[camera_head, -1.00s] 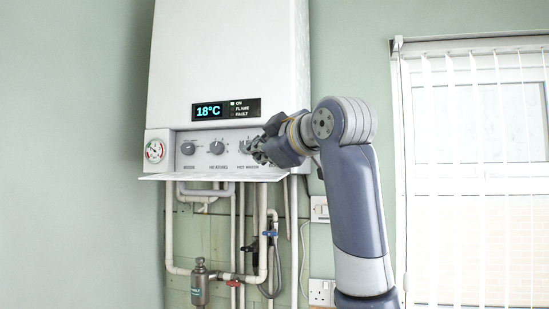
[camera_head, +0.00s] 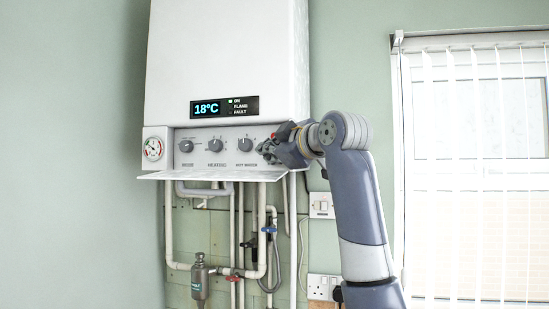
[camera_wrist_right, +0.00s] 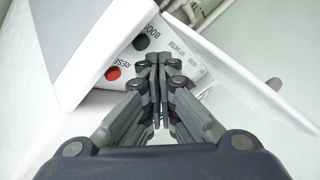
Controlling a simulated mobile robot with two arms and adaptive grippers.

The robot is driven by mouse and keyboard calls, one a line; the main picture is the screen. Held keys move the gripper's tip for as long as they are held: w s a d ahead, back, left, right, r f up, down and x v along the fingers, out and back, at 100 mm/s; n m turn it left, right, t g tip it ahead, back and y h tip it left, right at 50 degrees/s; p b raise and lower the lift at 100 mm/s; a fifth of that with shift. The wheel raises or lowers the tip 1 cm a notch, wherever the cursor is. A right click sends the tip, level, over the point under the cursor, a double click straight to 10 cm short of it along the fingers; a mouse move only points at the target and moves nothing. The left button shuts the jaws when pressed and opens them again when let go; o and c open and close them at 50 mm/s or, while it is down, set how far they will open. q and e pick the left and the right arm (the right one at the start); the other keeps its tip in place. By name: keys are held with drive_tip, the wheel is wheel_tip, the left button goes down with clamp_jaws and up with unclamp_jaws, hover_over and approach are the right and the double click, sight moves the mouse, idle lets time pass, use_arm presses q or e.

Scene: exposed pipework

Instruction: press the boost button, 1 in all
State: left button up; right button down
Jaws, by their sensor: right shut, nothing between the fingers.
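The boost button (camera_wrist_right: 140,42) is a dark round button with a partly visible label in the right wrist view, just up and left of my fingertips. In the head view my right gripper hides it. My right gripper (camera_head: 265,151) is at the right end of the boiler's control panel; its shut, empty fingers also show in the right wrist view (camera_wrist_right: 162,62). They look close to the panel, apart from the button in the picture; I cannot tell whether they touch the panel. My left gripper is not in view.
A red reset button (camera_wrist_right: 113,73) sits beside the boost button. Three knobs, including the hot water knob (camera_head: 245,144), and a gauge (camera_head: 153,149) lie left of my gripper. A lowered white flap (camera_head: 210,175) juts out under the panel. Pipes (camera_head: 232,230) run below.

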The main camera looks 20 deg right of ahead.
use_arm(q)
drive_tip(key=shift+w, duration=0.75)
use_arm(e)
drive_tip(key=shift+w, duration=0.1)
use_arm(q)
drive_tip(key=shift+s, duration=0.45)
use_arm(e)
drive_tip(key=shift+w+d, duration=0.25)
drive_tip(key=shift+w, duration=0.05)
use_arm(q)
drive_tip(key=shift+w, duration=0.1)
use_arm(e)
drive_tip(key=shift+w+d, duration=0.2)
drive_tip(key=shift+w, duration=0.1)
idle(0.7)
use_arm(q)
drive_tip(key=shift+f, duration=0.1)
use_arm(e)
drive_tip(key=shift+s, duration=0.1)
drive_tip(key=shift+s+a+f+b, duration=0.1)
drive_tip(key=shift+s+a+b, duration=0.15)
drive_tip(key=shift+b, duration=0.15)
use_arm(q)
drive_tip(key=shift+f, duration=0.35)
use_arm(e)
drive_tip(key=shift+s+a, duration=0.2)
drive_tip(key=shift+s, duration=0.1)
